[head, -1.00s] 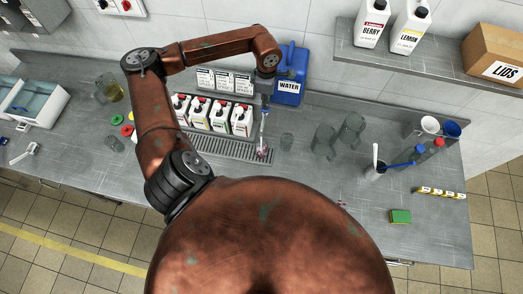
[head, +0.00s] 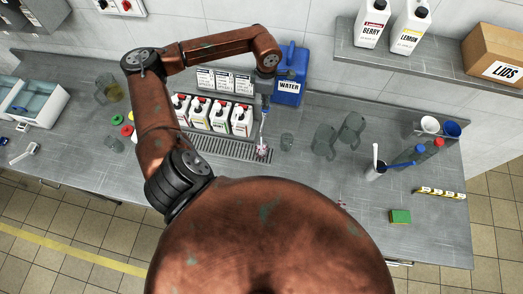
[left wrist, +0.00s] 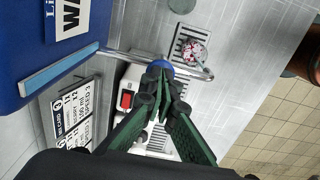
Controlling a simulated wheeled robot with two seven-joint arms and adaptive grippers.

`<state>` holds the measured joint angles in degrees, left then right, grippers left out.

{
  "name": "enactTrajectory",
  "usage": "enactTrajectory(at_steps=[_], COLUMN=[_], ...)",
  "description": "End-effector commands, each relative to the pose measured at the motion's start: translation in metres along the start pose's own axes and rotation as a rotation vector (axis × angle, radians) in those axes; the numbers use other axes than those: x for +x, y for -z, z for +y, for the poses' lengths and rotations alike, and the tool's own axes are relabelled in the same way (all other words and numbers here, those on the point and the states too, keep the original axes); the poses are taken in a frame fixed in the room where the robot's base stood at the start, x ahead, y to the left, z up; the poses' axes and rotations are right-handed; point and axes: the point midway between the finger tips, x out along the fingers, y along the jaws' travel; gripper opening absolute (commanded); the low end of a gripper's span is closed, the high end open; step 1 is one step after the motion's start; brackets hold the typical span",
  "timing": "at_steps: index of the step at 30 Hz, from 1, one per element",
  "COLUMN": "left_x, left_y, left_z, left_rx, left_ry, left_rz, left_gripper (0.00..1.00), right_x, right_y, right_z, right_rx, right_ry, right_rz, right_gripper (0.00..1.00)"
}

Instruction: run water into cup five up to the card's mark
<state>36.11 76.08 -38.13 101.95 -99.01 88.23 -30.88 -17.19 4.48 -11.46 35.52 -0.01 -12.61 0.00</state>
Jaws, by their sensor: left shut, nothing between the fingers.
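The blue water tank (head: 297,62) stands against the wall; its side also shows in the left wrist view (left wrist: 40,90). A thin metal spout (left wrist: 197,72) curves out over a small clear cup (left wrist: 193,49) holding pink, lumpy-looking contents. The cup (head: 262,149) stands on the right end of the drip tray (head: 225,148). My left gripper (left wrist: 160,82) is shut and empty, its tips at a round blue knob (left wrist: 159,66) by the spout; whether they touch I cannot tell. In the head view the left gripper (head: 266,90) is partly hidden. A mix card (left wrist: 62,118) reads 100 ml. My right gripper is out of view.
Several syrup bottles (head: 220,116) stand behind the drip tray, left of the cup. An empty glass (head: 287,141) stands just right of it, with two jugs (head: 324,140) (head: 351,128) beyond. A green sponge (head: 400,216) lies on the right counter.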

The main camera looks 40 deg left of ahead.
Motion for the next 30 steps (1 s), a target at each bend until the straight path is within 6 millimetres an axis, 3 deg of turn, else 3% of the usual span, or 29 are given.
enactTrajectory(at_steps=[7,14,24,30], left_x=[-0.027,-0.038,-0.068,-0.070], left_y=[0.000,0.000,0.000,0.000], left_z=[0.000,0.000,0.000,0.000], left_rx=[0.000,0.000,0.000,0.000], left_ry=[0.000,-0.001,-0.001,0.000], left_rz=[0.001,0.000,0.000,0.000], left_gripper=[0.00,0.00,0.00,0.00], right_x=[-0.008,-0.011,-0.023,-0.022], right_y=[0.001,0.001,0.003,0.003], right_z=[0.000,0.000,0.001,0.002], right_rx=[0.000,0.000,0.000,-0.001], right_ry=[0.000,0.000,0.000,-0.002], right_rz=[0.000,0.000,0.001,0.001], right_gripper=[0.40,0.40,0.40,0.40])
